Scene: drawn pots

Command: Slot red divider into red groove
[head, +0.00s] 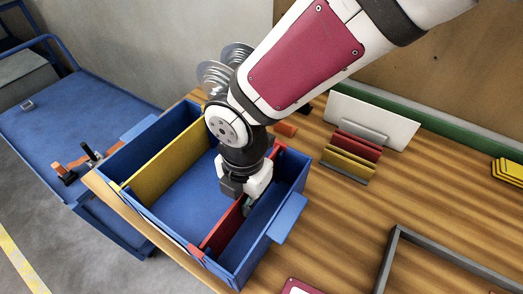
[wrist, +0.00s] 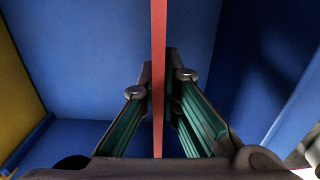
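The red divider (head: 223,228) stands upright across the blue box, between its near and far walls. It seems to be down between the walls and lined up with the red marks at the near rim (head: 196,251) and far rim (head: 281,146). How deep its ends sit in the groove cannot be told. My gripper (head: 248,206) points down over the middle of the divider. In the wrist view the divider (wrist: 159,40) runs edge-on between the two fingers, whose tips (wrist: 159,75) close against it on both sides. My gripper hides part of the divider in the head view.
A yellow divider (head: 168,165) stands in the blue box (head: 176,213) to the left. Right of the box, a rack holds a red panel (head: 357,147) and yellow panels (head: 348,163) before a white panel (head: 390,125). A grey frame (head: 388,258) lies front right. A blue cart (head: 60,120) stands left.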

